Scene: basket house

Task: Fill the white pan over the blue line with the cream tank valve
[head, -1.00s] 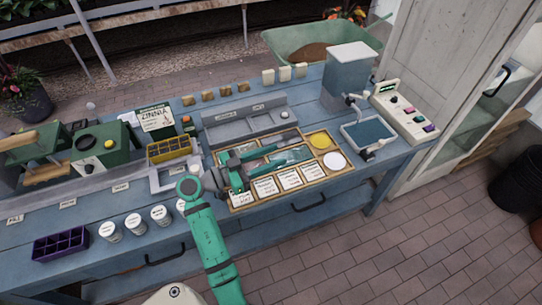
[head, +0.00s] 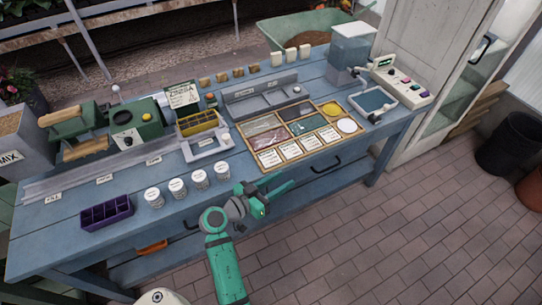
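The white pan (head: 372,100) sits near the right end of the blue table, with a dark blue-grey surface inside. I cannot make out a blue line in it. A pale tank (head: 351,48) stands behind it, with a small valve (head: 359,73) low on its front, above the pan's back edge. The valve's cream colour and setting are too small to tell. A small fitting (head: 377,116) is at the pan's front edge. My gripper (head: 291,179) is in front of the table, well left of the pan and valve. Its green fingers look apart, with nothing between them.
A wooden sorting tray (head: 298,155) with cards and coloured fillings lies left of the pan. A control box (head: 402,88) with coloured knobs stands right of it. White jars (head: 200,179) and a purple tray (head: 105,213) line the front edge. Floor at front right is clear.

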